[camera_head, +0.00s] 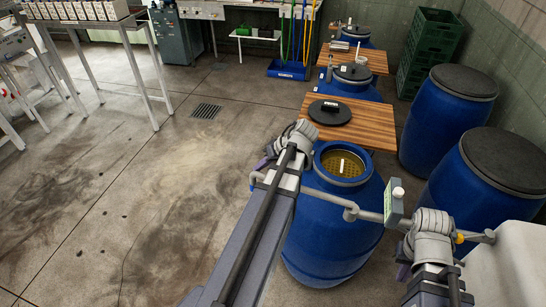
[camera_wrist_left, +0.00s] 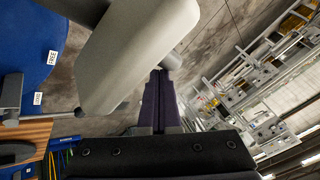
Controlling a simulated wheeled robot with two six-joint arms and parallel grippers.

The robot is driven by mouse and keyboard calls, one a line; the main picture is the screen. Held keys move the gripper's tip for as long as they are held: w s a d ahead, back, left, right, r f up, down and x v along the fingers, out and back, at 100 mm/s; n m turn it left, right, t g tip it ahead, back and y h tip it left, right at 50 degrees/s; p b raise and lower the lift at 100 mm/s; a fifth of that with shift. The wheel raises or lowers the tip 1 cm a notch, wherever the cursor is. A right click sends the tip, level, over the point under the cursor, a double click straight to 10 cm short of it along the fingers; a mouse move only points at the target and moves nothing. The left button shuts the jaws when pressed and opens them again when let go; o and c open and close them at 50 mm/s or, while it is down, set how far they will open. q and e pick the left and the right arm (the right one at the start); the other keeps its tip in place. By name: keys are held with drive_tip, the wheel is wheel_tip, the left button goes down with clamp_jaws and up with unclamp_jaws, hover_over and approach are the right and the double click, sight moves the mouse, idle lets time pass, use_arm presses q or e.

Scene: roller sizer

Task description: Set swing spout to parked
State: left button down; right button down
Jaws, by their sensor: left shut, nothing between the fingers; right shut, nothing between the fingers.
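The swing spout (camera_head: 320,193) is a grey pipe with elbows, running leftward from the right side across the front of an open blue barrel (camera_head: 330,235). Its left end (camera_head: 256,178) is beside my left gripper (camera_head: 263,163); contact cannot be told. A small meter box (camera_head: 394,201) sits on the pipe's right part. In the left wrist view, my left gripper's dark fingers (camera_wrist_left: 160,95) are shut and empty, close to a large pale rounded part (camera_wrist_left: 135,55), probably the spout. My right gripper (camera_head: 403,271) is shut and empty, low at right, partly hidden by its wrist.
A black lid (camera_head: 330,112) lies on a wooden board (camera_head: 368,132) behind the open barrel. Lidded blue barrels (camera_head: 447,115) stand at right, with green crates (camera_head: 428,52) behind. A pale machine body (camera_head: 510,270) fills the lower right. The floor at left is clear around a drain (camera_head: 206,111).

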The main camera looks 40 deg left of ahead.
sight(255, 175)
use_arm(q)
drive_tip(key=shift+n+g, duration=0.4)
drive_tip(key=shift+n, duration=0.3)
drive_tip(key=s, duration=0.2)
drive_tip(key=s+d, duration=0.1)
drive_tip(key=s, duration=0.1)
drive_tip(key=shift+s, duration=0.3)
drive_tip(key=shift+s+d+f, duration=0.1)
drive_tip(key=shift+s+d, duration=0.05)
drive_tip(key=shift+s, duration=0.05)
use_arm(e)
drive_tip(key=shift+w, duration=0.1)
drive_tip(key=shift+f, duration=0.1)
